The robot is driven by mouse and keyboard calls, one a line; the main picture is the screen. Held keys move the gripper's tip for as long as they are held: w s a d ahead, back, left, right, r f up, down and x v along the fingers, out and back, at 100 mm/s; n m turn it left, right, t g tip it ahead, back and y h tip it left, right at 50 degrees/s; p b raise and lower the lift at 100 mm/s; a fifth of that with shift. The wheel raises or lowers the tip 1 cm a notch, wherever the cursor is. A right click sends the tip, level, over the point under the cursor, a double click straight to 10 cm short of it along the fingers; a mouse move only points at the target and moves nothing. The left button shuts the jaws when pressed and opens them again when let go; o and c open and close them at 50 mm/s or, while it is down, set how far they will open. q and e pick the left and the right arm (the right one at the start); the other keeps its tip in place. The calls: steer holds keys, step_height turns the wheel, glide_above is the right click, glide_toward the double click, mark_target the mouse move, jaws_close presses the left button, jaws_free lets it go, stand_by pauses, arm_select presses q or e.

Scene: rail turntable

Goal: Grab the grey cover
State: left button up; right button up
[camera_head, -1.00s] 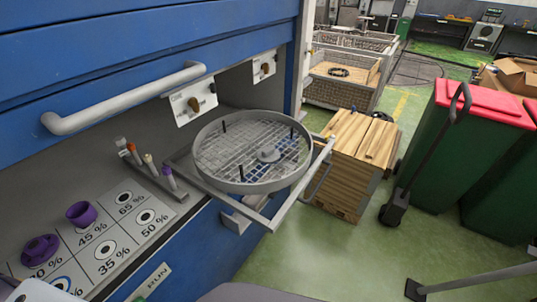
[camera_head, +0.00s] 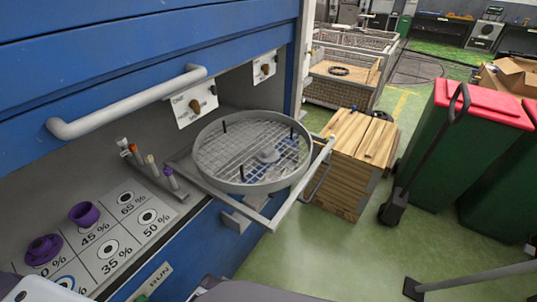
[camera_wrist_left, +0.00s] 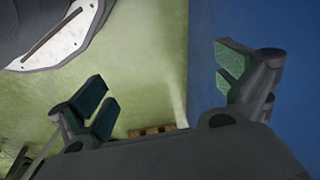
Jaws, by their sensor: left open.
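No separate part stands out clearly as the grey cover. A round grey wire-mesh turntable (camera_head: 203,173) with a raised rim and several dark pegs sits on a pulled-out rail frame (camera_head: 288,206). A small grey hub (camera_head: 268,154) shows at its middle. My left gripper (camera_wrist_left: 165,95) shows in the left wrist view, with its two dark green-padded fingers wide apart and nothing between them. Green floor and a blue surface lie beyond the fingers. This gripper is not seen in the head view, so its distance from the turntable cannot be told. My right gripper is not in view.
The blue cabinet's grey handle bar (camera_head: 130,103) juts out above the shelf. A purple cup (camera_head: 84,214) and another purple piece (camera_head: 42,249) stand on the percentage panel. A small tube rack (camera_head: 158,178) is left of the turntable.

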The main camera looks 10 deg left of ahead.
arm_select(q)
step_height(320, 180, up, 35)
steer(key=w+d+t+p, duration=0.1)
steer(key=w+d+p, duration=0.1)
steer(key=w+r+m+t+h, duration=0.1)
steer(key=w+r+t+h, duration=0.1)
steer(key=w, duration=0.3)
steer(key=w+a+r+m+t+h, duration=0.1)
steer(key=w+r+t+h, duration=0.1)
steer(key=w, duration=0.4)
steer(key=w+r+m+t+h, duration=0.1)
steer(key=w+r+t+h, duration=0.1)
steer(key=w, duration=0.4)
steer(key=shift+a+r+m+t, duration=0.15)
steer(key=shift+a+m+t, duration=0.2)
steer(key=shift+t, duration=0.35)
steer(key=shift+w+a+r+m+t+h, duration=0.15)
steer(key=shift+w+a+r+h, duration=0.2)
steer(key=shift+r, duration=0.35)
steer(key=shift+w+a+r+m+t+h, duration=0.15)
steer(key=shift+w+r+h, duration=0.2)
steer(key=shift+w+r, duration=0.25)
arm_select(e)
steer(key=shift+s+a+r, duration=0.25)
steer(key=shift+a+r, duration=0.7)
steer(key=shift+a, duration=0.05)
arm_select(q)
steer(key=shift+r, duration=0.25)
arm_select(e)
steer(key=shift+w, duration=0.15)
